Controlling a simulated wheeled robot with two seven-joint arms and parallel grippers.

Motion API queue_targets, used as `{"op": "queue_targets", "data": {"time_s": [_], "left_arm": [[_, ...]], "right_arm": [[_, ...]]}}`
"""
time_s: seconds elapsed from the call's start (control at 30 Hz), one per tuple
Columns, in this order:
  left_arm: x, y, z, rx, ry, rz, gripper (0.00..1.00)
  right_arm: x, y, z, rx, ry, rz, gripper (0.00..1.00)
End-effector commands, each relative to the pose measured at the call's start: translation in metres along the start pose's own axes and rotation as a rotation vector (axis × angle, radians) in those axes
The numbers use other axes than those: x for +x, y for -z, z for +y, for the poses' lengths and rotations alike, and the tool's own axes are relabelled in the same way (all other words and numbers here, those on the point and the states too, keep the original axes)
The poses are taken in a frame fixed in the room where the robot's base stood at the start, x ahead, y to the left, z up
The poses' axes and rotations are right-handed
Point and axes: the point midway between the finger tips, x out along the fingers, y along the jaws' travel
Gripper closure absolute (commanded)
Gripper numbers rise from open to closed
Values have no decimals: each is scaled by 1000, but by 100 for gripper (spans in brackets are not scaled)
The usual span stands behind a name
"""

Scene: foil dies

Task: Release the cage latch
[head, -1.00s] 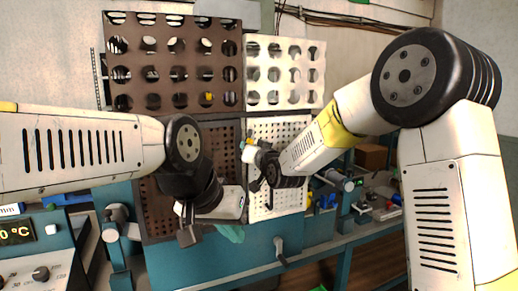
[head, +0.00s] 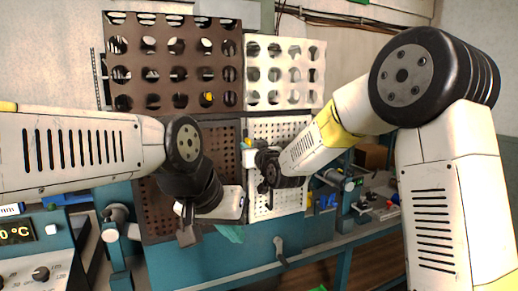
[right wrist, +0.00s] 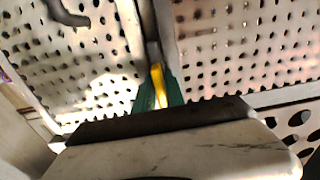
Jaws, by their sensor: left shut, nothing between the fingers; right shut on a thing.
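The cage front is made of perforated panels, dark brown on the left (head: 155,215) and white on the right (head: 293,130). In the right wrist view a yellow latch handle (right wrist: 158,85) stands at the seam between two perforated panels. My right gripper (right wrist: 157,97) is shut on it with green fingers on both sides. In the head view the right gripper (head: 247,150) is at the seam, its fingertips mostly hidden by its own wrist. My left gripper (head: 230,234) is shut and empty, low in front of the dark panel, apart from the latch.
A yellow piece (head: 207,99) shows at the upper brown panel. A teal bench (head: 180,265) runs below the cage, with a lever handle (head: 280,250) on its front. A control box with a display (head: 20,231) stands at left. Small parts (head: 385,208) lie at right.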

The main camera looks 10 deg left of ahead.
Motion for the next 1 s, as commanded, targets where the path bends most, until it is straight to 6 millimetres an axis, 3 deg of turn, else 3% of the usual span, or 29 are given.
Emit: {"op": "queue_targets", "data": {"time_s": [0.13, 0.17, 0.23, 0.63, 1.0], "left_arm": [[0, 0, 0, 0, 0, 0, 100], [0, 0, 0, 0, 0, 0, 100], [0, 0, 0, 0, 0, 0, 100], [0, 0, 0, 0, 0, 0, 100], [0, 0, 0, 0, 0, 0, 100]], "right_arm": [[0, -1, 0, -2, 0, -3, 100], [0, -1, 0, -2, 0, -3, 80], [0, -1, 0, -2, 0, -3, 67], [-7, 0, 0, 0, 0, -1, 67], [-66, 0, 1, -1, -1, -1, 67]]}}
